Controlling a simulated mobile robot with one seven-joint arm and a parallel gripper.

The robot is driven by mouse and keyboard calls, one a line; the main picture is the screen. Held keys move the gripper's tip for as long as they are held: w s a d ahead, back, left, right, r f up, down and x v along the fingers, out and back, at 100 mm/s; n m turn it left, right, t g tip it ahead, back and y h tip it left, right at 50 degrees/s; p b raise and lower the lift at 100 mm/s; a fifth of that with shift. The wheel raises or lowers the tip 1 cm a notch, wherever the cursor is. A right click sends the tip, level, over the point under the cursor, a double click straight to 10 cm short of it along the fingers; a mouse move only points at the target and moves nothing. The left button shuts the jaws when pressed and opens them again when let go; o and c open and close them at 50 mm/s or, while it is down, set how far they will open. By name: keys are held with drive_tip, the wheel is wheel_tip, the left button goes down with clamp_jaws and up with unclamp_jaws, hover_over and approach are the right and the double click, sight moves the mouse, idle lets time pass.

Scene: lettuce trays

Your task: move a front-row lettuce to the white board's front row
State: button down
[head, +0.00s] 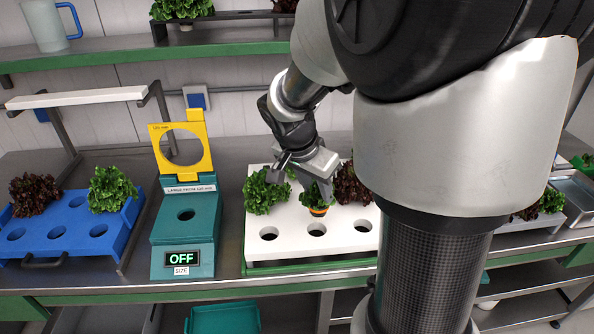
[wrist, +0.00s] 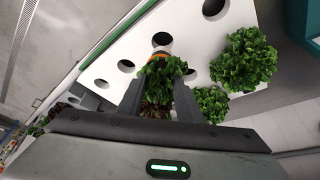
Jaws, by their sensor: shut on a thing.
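My gripper (head: 312,180) is shut on a green lettuce (head: 316,196) in an orange pot. It holds the lettuce upright, over the white board (head: 290,246). The pot's orange side shows, so it is not sunk in a hole. In the head view, the middle front-row hole (head: 317,229) lies just below the pot. In the wrist view, the held lettuce (wrist: 160,72) is between the fingers, with an open hole (wrist: 162,40) just beyond the pot. The front-row holes of the white board that show are empty. My gripper partly hides the board's back row.
On the board's back row stand a green lettuce (head: 263,192) and a dark red lettuce (head: 352,186). Left are a teal size gauge (head: 186,240) with a yellow ring (head: 182,163) and a blue tray (head: 70,246) with lettuces. My arm hides much of the right side.

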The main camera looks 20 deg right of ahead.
sight(316, 219)
wheel_tip(316, 219, down, 5)
drive_tip(key=b, duration=0.3)
drive_tip(key=shift+f+b, duration=0.15)
drive_tip(key=shift+b, duration=0.15)
drive_tip(key=shift+f+b, duration=0.7)
drive_tip(key=shift+b, duration=0.25)
drive_tip(key=shift+f+b, duration=1.2)
drive_tip(key=shift+b, duration=0.75)
idle(1.2)
drive_tip(key=c, duration=0.8)
unclamp_jaws()
drive_tip(key=shift+o, duration=0.2)
drive_tip(key=shift+r, duration=0.1)
drive_tip(key=shift+r+p, duration=2.15)
drive_tip(key=shift+r, duration=1.3)
